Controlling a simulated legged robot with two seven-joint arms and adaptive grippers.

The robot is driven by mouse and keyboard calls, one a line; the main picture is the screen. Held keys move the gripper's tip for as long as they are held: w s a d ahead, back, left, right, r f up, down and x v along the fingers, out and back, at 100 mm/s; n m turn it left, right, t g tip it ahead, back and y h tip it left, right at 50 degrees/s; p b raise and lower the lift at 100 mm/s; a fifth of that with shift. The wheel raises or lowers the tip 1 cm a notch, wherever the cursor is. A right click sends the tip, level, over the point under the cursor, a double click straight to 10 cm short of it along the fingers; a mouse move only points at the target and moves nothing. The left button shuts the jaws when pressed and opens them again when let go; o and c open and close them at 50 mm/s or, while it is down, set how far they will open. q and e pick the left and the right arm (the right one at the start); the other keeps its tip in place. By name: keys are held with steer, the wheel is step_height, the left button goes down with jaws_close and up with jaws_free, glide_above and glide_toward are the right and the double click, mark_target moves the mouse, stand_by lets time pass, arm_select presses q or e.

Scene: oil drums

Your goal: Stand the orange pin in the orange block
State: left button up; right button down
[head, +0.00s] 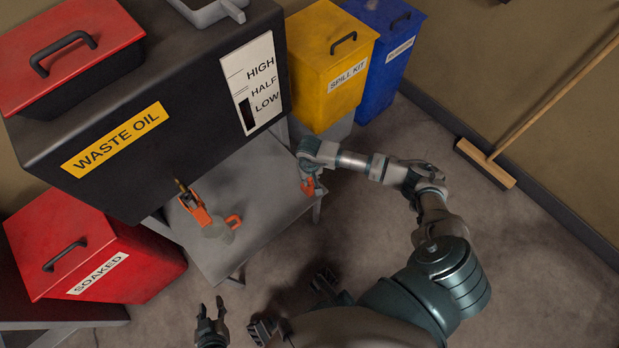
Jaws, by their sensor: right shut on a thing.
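My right gripper (308,172) is at the right side of the grey stand, shut on a small orange piece (308,187). Its fingers partly hide the piece, and I cannot tell its full shape. A larger orange part (196,208), blocky and tilted in the picture, is at the front of the black tank, with a dark, brass-tipped piece at its upper end. I cannot tell for sure which orange thing is the pin and which the block. My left gripper (212,308) is open and empty at the bottom, below the stand and apart from everything orange.
A grey stand (262,178) is under the black WASTE OIL tank (180,110). A red SOAKED bin (120,255) is left; yellow (325,60) and blue (385,55) bins are behind. A broom (487,162) leans right.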

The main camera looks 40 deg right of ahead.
arm_select(q)
steer(key=shift+a, duration=0.1)
arm_select(e)
steer(key=shift+a, duration=0.1)
arm_select(q)
steer(key=shift+a+f, duration=0.2)
steer(key=shift+a, duration=0.05)
arm_select(e)
steer(key=shift+a, duration=0.25)
arm_select(q)
steer(key=shift+d+f, duration=0.15)
steer(key=shift+d, duration=0.1)
arm_select(e)
steer(key=shift+d+f, duration=0.15)
steer(key=shift+f, duration=0.05)
arm_select(q)
steer(key=shift+s+a+f+b, duration=0.15)
steer(key=shift+f+b, duration=0.15)
steer(key=shift+b, duration=0.15)
arm_select(e)
steer(key=shift+f, duration=0.25)
arm_select(q)
steer(key=shift+s+f+b, duration=0.15)
steer(key=shift+f+b, duration=0.35)
steer(key=shift+f, duration=0.2)
arm_select(e)
steer(key=shift+a+f, duration=0.3)
steer(key=shift+f, duration=0.45)
steer(key=c, duration=0.9)
jaws_free()
